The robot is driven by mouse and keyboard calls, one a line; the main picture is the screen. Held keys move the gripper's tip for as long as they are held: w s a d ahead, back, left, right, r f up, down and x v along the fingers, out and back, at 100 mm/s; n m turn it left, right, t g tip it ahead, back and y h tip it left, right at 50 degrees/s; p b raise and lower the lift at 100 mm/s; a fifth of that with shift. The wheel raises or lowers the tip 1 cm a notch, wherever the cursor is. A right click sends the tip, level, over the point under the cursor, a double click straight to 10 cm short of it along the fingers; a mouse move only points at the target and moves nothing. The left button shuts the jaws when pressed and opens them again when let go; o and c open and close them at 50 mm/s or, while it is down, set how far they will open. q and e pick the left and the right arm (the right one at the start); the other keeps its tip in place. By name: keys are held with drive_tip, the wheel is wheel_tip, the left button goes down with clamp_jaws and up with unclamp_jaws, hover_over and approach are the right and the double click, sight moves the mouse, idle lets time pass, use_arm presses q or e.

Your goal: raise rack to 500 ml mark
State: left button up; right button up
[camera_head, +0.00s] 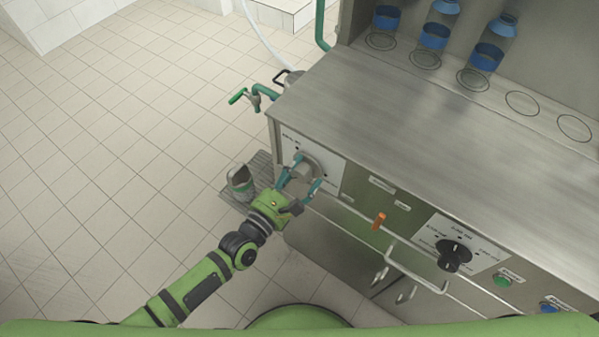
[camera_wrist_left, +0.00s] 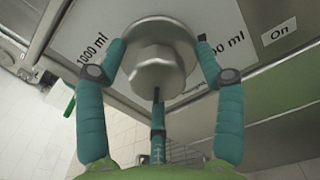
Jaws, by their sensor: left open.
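A round grey metal knob (camera_head: 304,166) sits on a white plate at the left end of the machine's front. In the left wrist view the knob (camera_wrist_left: 158,66) lies between "1000 ml" on the left and a partly hidden label ending in "00 ml" on the right. My left gripper (camera_head: 301,181) is in front of the knob with its teal fingers spread. In the left wrist view two fingers stand on either side of the knob and another is below it. I cannot tell whether they touch it. My right gripper is not in view. I cannot identify the rack.
A metal cup (camera_head: 240,183) stands left of my gripper.

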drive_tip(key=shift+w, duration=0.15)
use_arm(q)
drive_tip(key=c, duration=1.1)
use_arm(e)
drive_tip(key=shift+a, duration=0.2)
use_arm(q)
drive_tip(key=shift+s+f, duration=0.1)
